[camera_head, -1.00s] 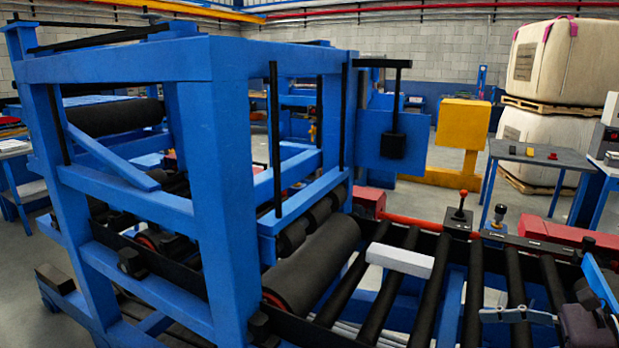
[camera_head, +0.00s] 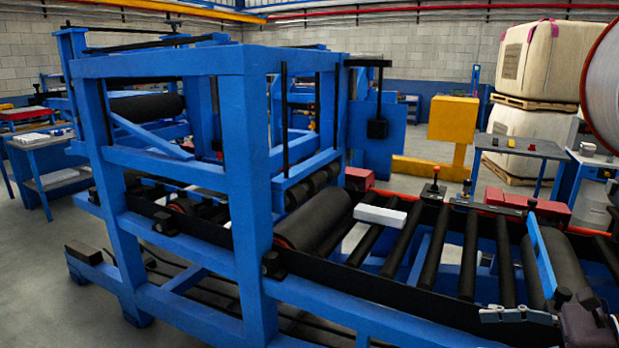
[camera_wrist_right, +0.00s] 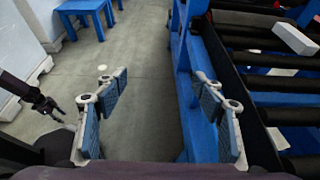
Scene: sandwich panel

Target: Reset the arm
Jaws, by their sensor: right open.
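My right gripper (camera_head: 522,283) shows at the lower right of the head view, in front of the roller conveyor. My left gripper is out of the head view.
The blue panel machine (camera_head: 245,190) stands at centre-left. A white block (camera_head: 380,216) lies on the black rollers (camera_head: 400,243); it also shows in the wrist view (camera_wrist_right: 294,38). A control stick (camera_head: 433,187) stands behind the rollers. Open floor (camera_wrist_right: 150,60) lies left of the conveyor.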

